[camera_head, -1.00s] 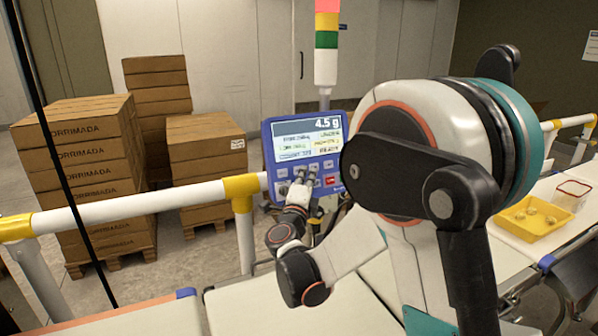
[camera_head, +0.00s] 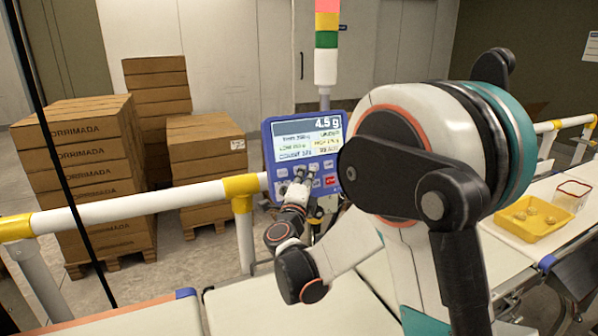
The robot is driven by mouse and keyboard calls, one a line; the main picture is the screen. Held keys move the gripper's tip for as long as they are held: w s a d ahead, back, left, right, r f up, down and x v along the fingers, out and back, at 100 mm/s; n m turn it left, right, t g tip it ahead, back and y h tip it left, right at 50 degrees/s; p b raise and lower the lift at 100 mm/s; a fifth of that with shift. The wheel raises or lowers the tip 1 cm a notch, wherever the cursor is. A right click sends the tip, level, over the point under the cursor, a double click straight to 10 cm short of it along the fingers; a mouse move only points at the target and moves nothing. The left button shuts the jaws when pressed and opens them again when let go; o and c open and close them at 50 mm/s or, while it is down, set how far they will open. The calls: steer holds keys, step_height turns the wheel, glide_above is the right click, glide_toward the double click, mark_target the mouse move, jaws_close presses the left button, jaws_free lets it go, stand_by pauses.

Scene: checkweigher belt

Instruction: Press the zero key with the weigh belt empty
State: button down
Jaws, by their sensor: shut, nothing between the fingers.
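The blue checkweigher control panel (camera_head: 270,150) stands behind the belt. Its display (camera_head: 320,124) reads 4.5 g. Its keys (camera_head: 330,181) sit in rows below the screen. My gripper (camera_head: 308,171) is shut and empty, with its fingertips at the keys in the middle of the pad. I cannot tell whether they touch a key, and the zero key's label is too small to read. The visible part of the weigh belt (camera_head: 240,300) is bare white; my arm hides part of the belt line.
A yellow tray (camera_head: 530,235) with several small pale items and a clear red-rimmed container (camera_head: 571,195) stand on the right. A yellow-and-white guard rail (camera_head: 140,202) runs left of the panel. Stacked cartons (camera_head: 100,170) stand behind it. A signal tower (camera_head: 326,55) rises above the panel.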

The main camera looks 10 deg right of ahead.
steer(key=shift+w+f, duration=0.1)
steer(key=shift+w, duration=0.3)
stand_by(0.3)
steer(key=shift+s, duration=0.1)
steer(key=shift+s+d+r, duration=0.1)
steer(key=shift+s+r, duration=0.1)
steer(key=shift+s, duration=0.5)
steer(key=shift+s, duration=0.1)
steer(key=shift+s+d+r, duration=0.15)
steer(key=shift+s+r, duration=0.1)
steer(key=shift+s, duration=0.5)
steer(key=shift+s+d+r, duration=0.15)
steer(key=shift+s+r, duration=0.05)
steer(key=shift+s, duration=0.55)
steer(key=shift+s+d+r, duration=0.15)
steer(key=shift+s+r, duration=0.1)
steer(key=shift+s, duration=0.5)
